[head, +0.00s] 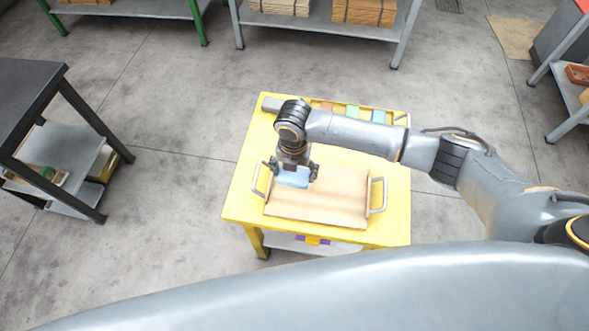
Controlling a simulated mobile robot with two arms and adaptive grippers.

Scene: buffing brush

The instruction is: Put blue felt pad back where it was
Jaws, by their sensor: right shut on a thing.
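A light blue felt pad (293,179) is in my right gripper (293,171), over the left part of a wooden board (325,200) with a metal handle at each side. The gripper points down and is shut on the pad. I cannot tell whether the pad touches the board. The board lies on a yellow table (238,200). Along the table's back edge is a row of coloured pads or blocks, including a green one (352,112) and a blue one (378,116). My right arm hides part of this row. My left gripper is not in view.
A grey block (271,104) lies at the row's left end. A dark workbench (25,85) stands at the left, and shelves with wooden stacks (364,11) stand at the back. The floor around the yellow table is clear.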

